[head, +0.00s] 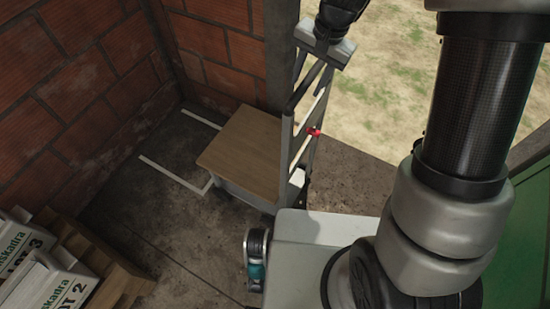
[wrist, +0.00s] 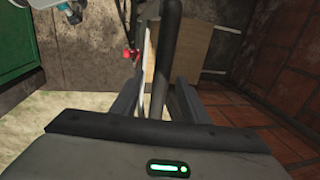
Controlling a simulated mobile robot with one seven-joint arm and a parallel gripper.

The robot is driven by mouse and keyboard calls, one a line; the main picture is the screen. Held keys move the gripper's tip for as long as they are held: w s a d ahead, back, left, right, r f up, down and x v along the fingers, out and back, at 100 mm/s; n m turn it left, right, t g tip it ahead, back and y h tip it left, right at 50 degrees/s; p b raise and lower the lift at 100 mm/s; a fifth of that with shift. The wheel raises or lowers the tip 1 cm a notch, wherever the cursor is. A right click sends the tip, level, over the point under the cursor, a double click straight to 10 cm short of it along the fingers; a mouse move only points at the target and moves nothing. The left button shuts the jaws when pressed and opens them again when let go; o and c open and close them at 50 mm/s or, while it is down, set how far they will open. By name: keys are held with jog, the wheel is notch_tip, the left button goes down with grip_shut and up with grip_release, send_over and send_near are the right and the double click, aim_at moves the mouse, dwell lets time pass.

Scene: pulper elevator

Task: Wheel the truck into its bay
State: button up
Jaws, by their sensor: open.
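The truck has a flat wooden deck (head: 246,148) and an upright pale handle frame (head: 290,150) at its right end. Its bay is marked by white floor lines (head: 172,172) by the brick corner; the deck stands at the right end of these lines and hides part of them. A red part (head: 314,132) sits on the frame; it also shows in the wrist view (wrist: 131,53). My gripper (head: 307,68) is above the frame's top. In the wrist view my gripper (wrist: 158,84) is open, with a dark handle bar (wrist: 172,45) between its fingers; contact cannot be told.
Brick walls (head: 75,75) close the left and back. A grey post (head: 281,50) stands behind the truck. The concrete floor (head: 160,225) between sacks and truck is clear.

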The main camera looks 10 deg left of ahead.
jog(key=c, duration=0.8)
jog(key=shift+o, duration=0.2)
jog(key=w+a+p, duration=0.3)
jog(key=w+a, duration=0.1)
jog(key=a, duration=0.7)
jog(key=shift+w, duration=0.35)
jog(key=shift+a, duration=0.1)
jog(key=w+a+p, duration=0.3)
jog(key=w+a, duration=0.1)
jog(key=a, duration=0.7)
jog(key=shift+w, duration=0.3)
jog(key=w+a+p, duration=0.3)
jog(key=w+a, duration=0.1)
jog(key=a, duration=0.7)
jog(key=shift+w, duration=0.25)
